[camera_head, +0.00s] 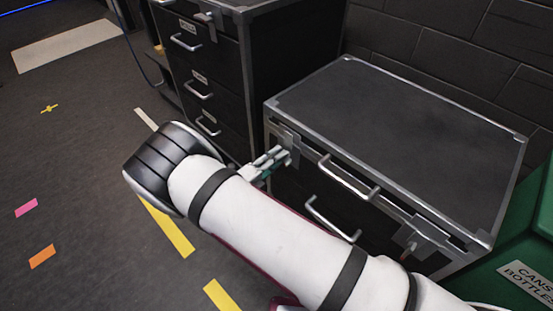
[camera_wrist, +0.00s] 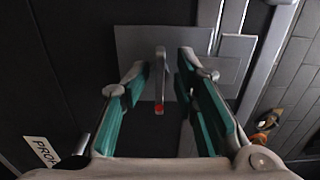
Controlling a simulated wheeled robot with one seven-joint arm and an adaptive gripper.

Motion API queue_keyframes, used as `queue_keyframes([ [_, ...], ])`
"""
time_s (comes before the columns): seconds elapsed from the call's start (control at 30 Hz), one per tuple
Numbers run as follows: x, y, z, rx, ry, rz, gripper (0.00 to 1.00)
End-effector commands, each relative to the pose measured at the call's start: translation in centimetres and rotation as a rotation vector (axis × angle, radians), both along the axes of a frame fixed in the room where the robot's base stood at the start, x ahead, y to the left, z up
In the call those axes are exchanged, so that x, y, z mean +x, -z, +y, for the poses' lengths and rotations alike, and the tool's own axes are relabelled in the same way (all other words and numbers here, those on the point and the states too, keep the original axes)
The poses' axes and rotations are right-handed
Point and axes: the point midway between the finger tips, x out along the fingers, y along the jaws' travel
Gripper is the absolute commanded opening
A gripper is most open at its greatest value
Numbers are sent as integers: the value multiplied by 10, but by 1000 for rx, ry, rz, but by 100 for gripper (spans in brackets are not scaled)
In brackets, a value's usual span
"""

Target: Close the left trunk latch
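The black trunk (camera_head: 420,125) with silver edges stands at the right in the head view. Its left latch (camera_head: 289,139) is at the front left corner, partly hidden by my gripper (camera_head: 272,160). In the wrist view the latch shows as a grey plate (camera_wrist: 133,42) with a thin lever (camera_wrist: 160,83) that has a red tip. My gripper (camera_wrist: 160,65) is open, its two teal-padded fingers on either side of the lever. Nothing is visibly held between them; whether a finger touches the lever I cannot tell.
The trunk's right latch (camera_head: 413,242) and two silver handles (camera_head: 348,178) are on its front. A black drawer cabinet (camera_head: 205,75) stands to the left. A green bin (camera_head: 520,260) is at the right. Open floor (camera_head: 80,150) lies at the left.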

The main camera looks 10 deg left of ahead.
Motion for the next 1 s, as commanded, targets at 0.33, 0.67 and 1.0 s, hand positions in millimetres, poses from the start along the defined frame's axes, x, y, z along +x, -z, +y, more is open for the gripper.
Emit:
queue_keyframes([
  [0.33,-21,1,18,2,-4,1,27],
  [0.67,-73,1,57,1,-2,1,27],
  [1.0,-94,1,74,0,0,0,27],
])
